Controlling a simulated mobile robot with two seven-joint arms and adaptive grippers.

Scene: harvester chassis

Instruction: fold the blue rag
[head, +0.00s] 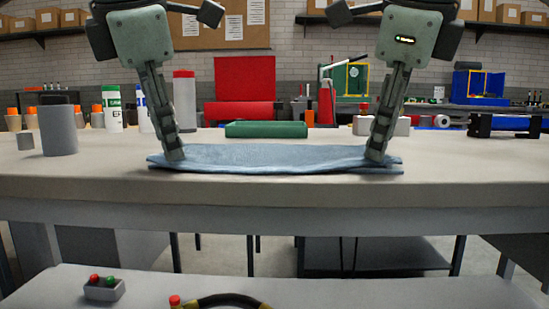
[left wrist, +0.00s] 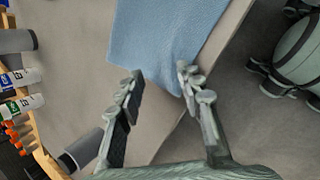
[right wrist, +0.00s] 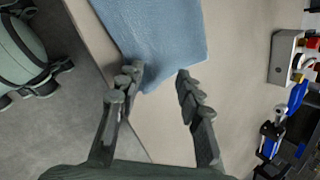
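The blue rag (head: 270,157) lies flat near the table's front edge, with layered edges at its right end. My left gripper (head: 174,157) points down at the rag's left end. In the left wrist view its fingers (left wrist: 158,80) are spread, with a corner of the rag (left wrist: 165,35) between and beyond the tips. My right gripper (head: 376,157) points down at the rag's right end. In the right wrist view its fingers (right wrist: 160,78) are also spread, with a rag corner (right wrist: 160,35) by the left fingertip. I cannot tell whether the fingertips touch the cloth.
A grey cylinder (head: 58,130) and white bottles (head: 112,110) stand at left. A lower front bench holds a small button box (head: 104,290).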

